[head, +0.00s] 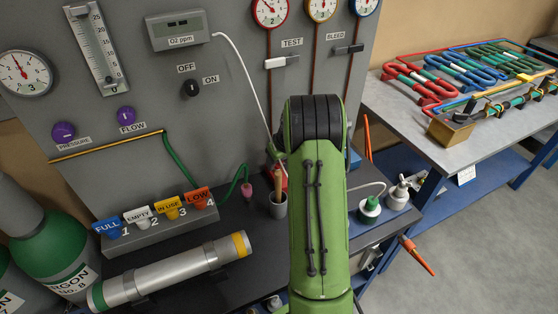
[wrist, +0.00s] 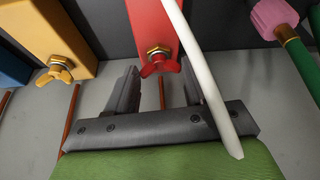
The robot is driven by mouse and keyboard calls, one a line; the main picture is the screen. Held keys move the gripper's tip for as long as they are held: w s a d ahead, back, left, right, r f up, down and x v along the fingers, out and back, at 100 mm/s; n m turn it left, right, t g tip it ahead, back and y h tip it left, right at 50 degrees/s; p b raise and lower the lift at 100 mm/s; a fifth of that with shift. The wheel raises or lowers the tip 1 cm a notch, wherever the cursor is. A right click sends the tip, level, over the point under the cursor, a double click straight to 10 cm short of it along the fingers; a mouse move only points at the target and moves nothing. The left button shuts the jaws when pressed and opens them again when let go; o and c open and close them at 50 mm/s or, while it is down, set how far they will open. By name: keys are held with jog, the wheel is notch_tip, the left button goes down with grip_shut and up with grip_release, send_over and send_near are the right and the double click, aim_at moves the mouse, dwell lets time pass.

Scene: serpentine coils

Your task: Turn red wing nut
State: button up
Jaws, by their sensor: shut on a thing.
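In the wrist view the red wing nut (wrist: 160,66) sits on a brass hex nut at the lower end of a red block (wrist: 152,25). My gripper (wrist: 158,78) has one dark finger on each side of the wing nut, shut on it. The contact is hard to see. A white tube (wrist: 200,75) passes in front of the right finger. In the head view my green arm hides the gripper and the wing nut.
A yellow block with a yellow wing nut (wrist: 58,72) is to the left, and a pink connector (wrist: 272,18) on a green hose is to the right. In the head view a panel with gauges, a grey cylinder (head: 165,272) and a cup (head: 277,206) surround my arm.

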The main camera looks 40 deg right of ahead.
jog(key=shift+w+r, duration=0.1)
jog(key=shift+r, duration=0.1)
jog(key=o, duration=1.1)
jog(key=shift+f, duration=0.1)
jog(key=shift+c, duration=0.2)
jog(key=p+v, duration=0.2)
jog(key=v, duration=1.3)
jog(key=shift+s+r+p, duration=0.25)
jog(key=shift+r+p, duration=0.05)
jog(key=shift+r, duration=0.05)
jog(key=shift+a, duration=0.15)
